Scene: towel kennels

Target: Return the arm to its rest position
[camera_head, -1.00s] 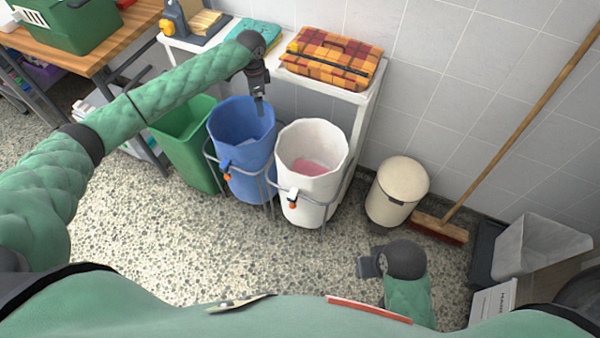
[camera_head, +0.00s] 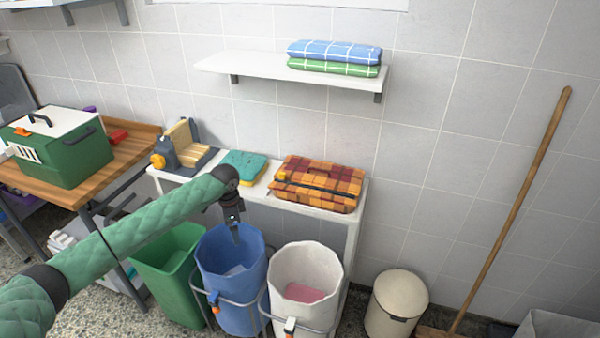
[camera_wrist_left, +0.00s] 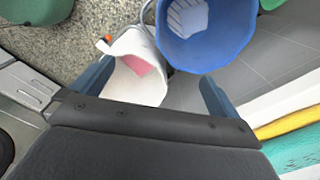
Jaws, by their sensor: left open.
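My left arm reaches in from the left in the head view. Its gripper (camera_head: 235,226) points down above the blue bin (camera_head: 230,308). In the left wrist view the gripper (camera_wrist_left: 155,90) has its two blue-grey fingers spread wide, with nothing between them in its grasp. The blue bin (camera_wrist_left: 207,45) and the white bin (camera_wrist_left: 137,87) show below it there. A light-coloured piece lies inside the blue bin, and a pink piece (camera_head: 303,292) lies in the white bin (camera_head: 303,260). My right gripper is out of view.
A green bin (camera_head: 165,262) stands left of the blue one. Behind, a white counter (camera_head: 262,197) bears an orange plaid bundle (camera_head: 318,182) and a teal folded cloth (camera_head: 243,167). A wall shelf (camera_head: 240,68) holds folded towels (camera_head: 335,55). A cream pail (camera_head: 397,302) and broom (camera_head: 510,215) stand right.

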